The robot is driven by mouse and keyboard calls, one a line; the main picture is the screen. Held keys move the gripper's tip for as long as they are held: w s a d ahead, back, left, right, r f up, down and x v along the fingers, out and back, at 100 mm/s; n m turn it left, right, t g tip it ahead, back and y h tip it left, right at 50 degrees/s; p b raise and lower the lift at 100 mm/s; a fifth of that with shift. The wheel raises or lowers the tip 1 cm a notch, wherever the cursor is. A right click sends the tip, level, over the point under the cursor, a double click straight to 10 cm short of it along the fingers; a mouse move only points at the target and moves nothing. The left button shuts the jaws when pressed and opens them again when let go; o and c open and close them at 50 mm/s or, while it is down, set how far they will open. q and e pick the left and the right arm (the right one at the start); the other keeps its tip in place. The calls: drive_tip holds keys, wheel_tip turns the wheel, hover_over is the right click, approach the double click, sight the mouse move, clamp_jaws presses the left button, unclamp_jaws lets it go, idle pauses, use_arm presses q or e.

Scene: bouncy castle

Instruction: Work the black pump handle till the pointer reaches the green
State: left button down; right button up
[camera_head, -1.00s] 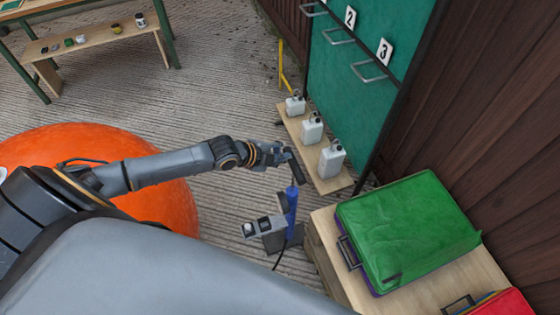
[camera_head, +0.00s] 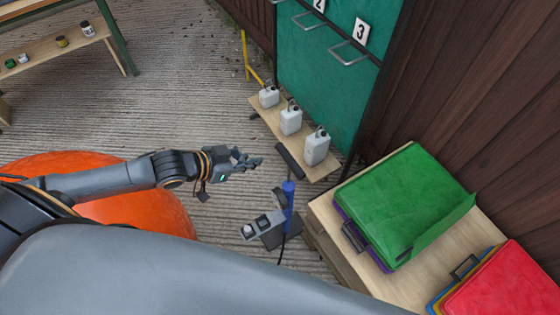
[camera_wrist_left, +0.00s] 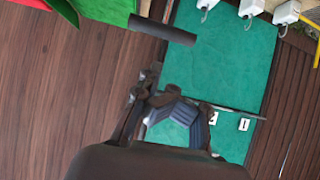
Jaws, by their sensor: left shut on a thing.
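The pump has a blue upright barrel (camera_head: 288,194) topped by a black bar handle (camera_head: 290,160). Its foot and a grey fitting (camera_head: 263,226) are beside the barrel. No pointer or green mark can be made out. My left gripper (camera_head: 257,161) is just left of the handle, with a visible gap between them. In the left wrist view the handle (camera_wrist_left: 161,29) lies beyond the fingertips, not between them. My right gripper is out of view.
A low board with white bottles (camera_head: 291,120) stands behind the pump by the green panel (camera_head: 325,90). A wooden box (camera_head: 325,235) with green (camera_head: 405,205) and red (camera_head: 505,285) cases is close right. An orange ball (camera_head: 150,213) lies under my left arm.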

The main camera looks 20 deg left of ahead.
sight(287, 161)
use_arm(q)
drive_tip(key=x, duration=0.4)
drive_tip(key=f+x, duration=0.1)
drive_tip(key=x, duration=0.7)
drive_tip(key=shift+s+a+f+b, duration=0.1)
drive_tip(key=shift+s+a+b, duration=0.2)
drive_tip(key=shift+s+b, duration=0.1)
drive_tip(key=shift+f, duration=0.85)
